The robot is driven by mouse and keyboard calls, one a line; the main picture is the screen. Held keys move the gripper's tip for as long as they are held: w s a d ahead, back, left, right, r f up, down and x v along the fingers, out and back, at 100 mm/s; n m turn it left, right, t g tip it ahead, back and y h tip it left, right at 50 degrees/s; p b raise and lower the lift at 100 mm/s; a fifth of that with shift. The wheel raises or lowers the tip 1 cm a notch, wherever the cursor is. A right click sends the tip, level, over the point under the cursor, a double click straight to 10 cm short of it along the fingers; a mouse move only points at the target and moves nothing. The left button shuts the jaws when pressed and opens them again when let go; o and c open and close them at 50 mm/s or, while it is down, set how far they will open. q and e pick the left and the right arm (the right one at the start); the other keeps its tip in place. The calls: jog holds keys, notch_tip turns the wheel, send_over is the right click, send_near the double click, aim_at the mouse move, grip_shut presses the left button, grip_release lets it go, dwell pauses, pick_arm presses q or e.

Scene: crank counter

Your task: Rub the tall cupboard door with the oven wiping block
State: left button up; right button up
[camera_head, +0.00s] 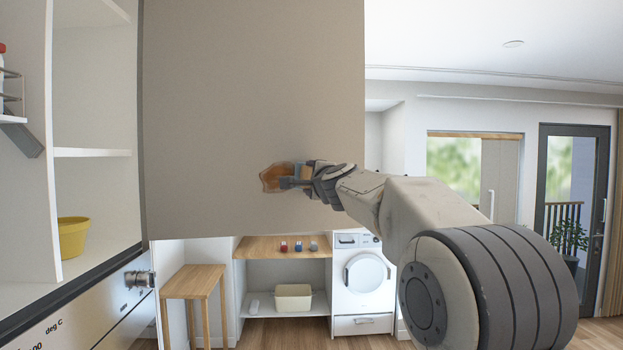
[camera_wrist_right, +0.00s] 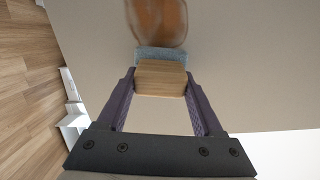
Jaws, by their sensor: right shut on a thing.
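The tall cupboard door (camera_head: 250,90) is a broad beige panel that fills the upper middle of the head view; it also fills much of the right wrist view (camera_wrist_right: 240,60). A brown smear (camera_head: 270,177) marks its lower middle, and it shows blurred at the top of the wrist view (camera_wrist_right: 158,18). My right gripper (camera_head: 303,180) is shut on the oven wiping block (camera_wrist_right: 161,78), a wooden block with a blue-grey pad. The pad faces the door at the smear's edge; I cannot tell whether it touches. My left gripper is out of view.
Open shelves with a yellow pot (camera_head: 73,237) stand at the left, above an oven front (camera_head: 118,305). A wooden stool (camera_head: 193,284), a low shelf with a cream bin (camera_head: 293,298) and a washing machine (camera_head: 362,283) stand beyond the door.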

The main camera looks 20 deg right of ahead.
jog(key=shift+w, duration=0.55)
jog(key=shift+w+a+p, duration=0.2)
jog(key=shift+a+p, duration=0.65)
jog(key=shift+a, duration=1.15)
jog(key=shift+w+a+p, duration=0.25)
jog(key=shift+a+p, duration=0.6)
jog(key=shift+a, duration=1.15)
jog(key=shift+w+a+p, duration=0.2)
jog(key=shift+a+p, duration=0.65)
jog(key=shift+a, duration=1.15)
jog(key=shift+w, duration=0.1)
jog(key=shift+d, duration=0.15)
